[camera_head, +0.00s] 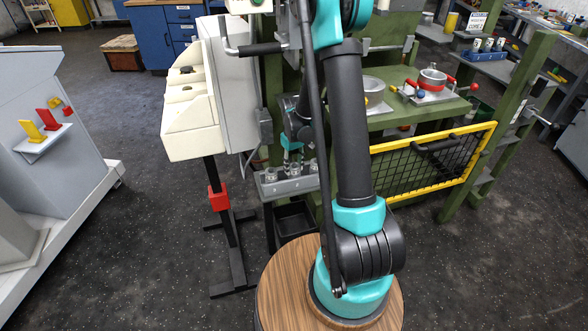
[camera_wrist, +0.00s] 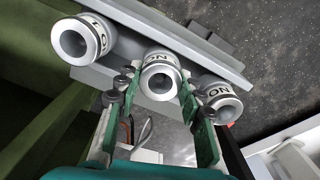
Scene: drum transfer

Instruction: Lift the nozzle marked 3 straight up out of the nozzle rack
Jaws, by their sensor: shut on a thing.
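The nozzle rack (camera_head: 289,186) is a grey bar on a stand left of my arm, with pale nozzles along its top. In the wrist view, the rack (camera_wrist: 200,49) holds a row of white, round, open-mouthed nozzles with black lettering. My gripper (camera_wrist: 158,88) has its green fingers on both sides of the middle nozzle (camera_wrist: 159,77) and is shut on it. That nozzle appears in line with the left nozzle (camera_wrist: 77,41) and the right nozzle (camera_wrist: 217,101). "NO" is partly readable, but I cannot read which one bears the 3. In the head view, my gripper (camera_head: 292,152) is just above the rack.
A white cabinet (camera_head: 190,105) stands close left of the rack. A green bench (camera_head: 425,110) with a yellow-framed mesh panel (camera_head: 430,163) is to the right. A black bin (camera_head: 294,219) is below the rack. The left and right nozzles are close to my fingers.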

